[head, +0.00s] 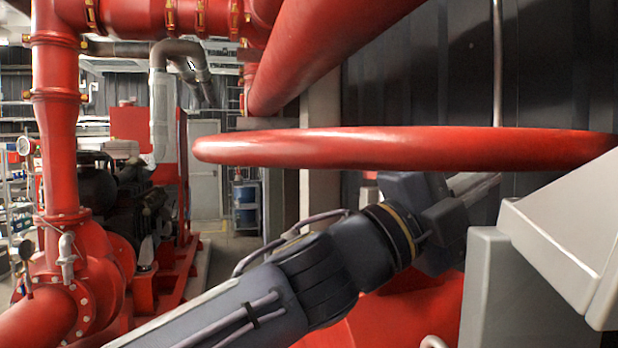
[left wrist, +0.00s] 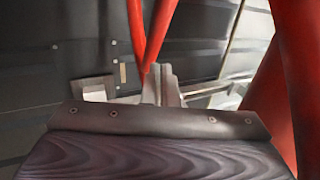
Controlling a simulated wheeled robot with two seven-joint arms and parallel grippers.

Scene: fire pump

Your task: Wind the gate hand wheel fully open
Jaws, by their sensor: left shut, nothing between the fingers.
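The red hand wheel (head: 400,148) spans the middle and right of the head view, seen almost edge-on, so its spokes and hub do not show there. My left arm reaches from the lower left to just below the rim. In the left wrist view the shut left gripper (left wrist: 160,80) shows beyond the wrist housing, with nothing held. Red bars (left wrist: 148,35), apparently part of the wheel, meet just above the fingertips; I cannot tell whether they touch. My right gripper is not in view.
A thick red pipe (head: 320,50) slopes above the wheel. A dark ribbed wall (head: 430,75) stands behind it. Grey boxy shapes (head: 520,290) crowd the lower right. Red pump pipework (head: 57,140) stands at the left, with open floor beyond.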

